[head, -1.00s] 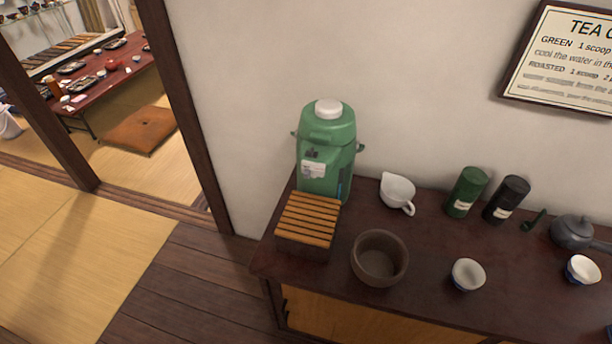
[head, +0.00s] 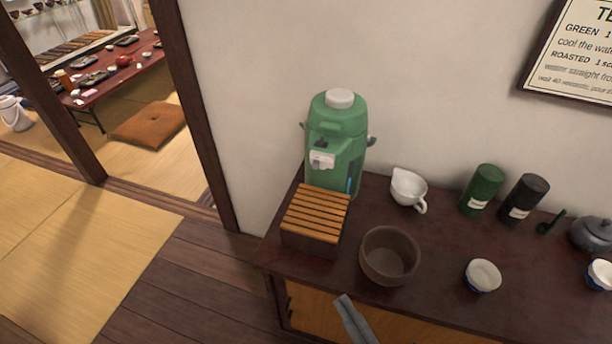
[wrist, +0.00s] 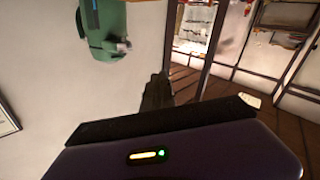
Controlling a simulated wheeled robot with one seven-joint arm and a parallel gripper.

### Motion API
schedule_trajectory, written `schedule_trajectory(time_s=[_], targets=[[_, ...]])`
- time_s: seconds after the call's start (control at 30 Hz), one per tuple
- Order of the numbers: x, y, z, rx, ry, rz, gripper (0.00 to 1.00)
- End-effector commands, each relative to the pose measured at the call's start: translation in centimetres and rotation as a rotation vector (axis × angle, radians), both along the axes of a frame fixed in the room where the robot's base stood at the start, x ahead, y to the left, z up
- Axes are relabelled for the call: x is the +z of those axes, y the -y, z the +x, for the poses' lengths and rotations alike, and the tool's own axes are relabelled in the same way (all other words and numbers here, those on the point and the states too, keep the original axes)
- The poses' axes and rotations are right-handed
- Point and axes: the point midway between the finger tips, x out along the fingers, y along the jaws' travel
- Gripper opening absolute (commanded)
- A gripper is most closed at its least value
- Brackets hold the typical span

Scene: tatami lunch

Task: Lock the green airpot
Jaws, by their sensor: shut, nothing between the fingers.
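The green airpot (head: 336,140) stands upright at the back left of the dark wooden cabinet, against the wall. The lock's position is too small to tell. In the wrist view part of the airpot (wrist: 103,30) shows at the upper left, tipped over in that picture. My gripper (wrist: 158,80) is shut and empty, its dark fingers apart from the airpot. In the head view the gripper (head: 344,300) pokes in at the bottom edge, in front of the cabinet.
A slatted wooden box (head: 314,219) sits in front of the airpot. A brown bowl (head: 389,257), white pitcher (head: 407,188), green canister (head: 481,190), black canister (head: 523,198), teapot (head: 594,234) and cups share the cabinet top (head: 440,240). A doorway opens at left.

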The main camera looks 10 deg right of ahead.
Motion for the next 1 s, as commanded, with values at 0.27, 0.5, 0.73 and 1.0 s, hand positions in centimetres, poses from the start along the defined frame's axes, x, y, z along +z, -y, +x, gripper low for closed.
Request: schedule_trajectory(time_s=[0.27,0.5,0.73,1.0], targets=[[-0.9,-5.0,7.5,0.027,0.106,-0.248,0.0],[-0.1,-8.8,13.9,-0.024,0.181,-0.494,0.0],[1.9,-11.1,19.8,-0.151,0.216,-0.766,0.0],[1.5,-7.6,23.4,-0.376,0.096,-1.162,0.0]])
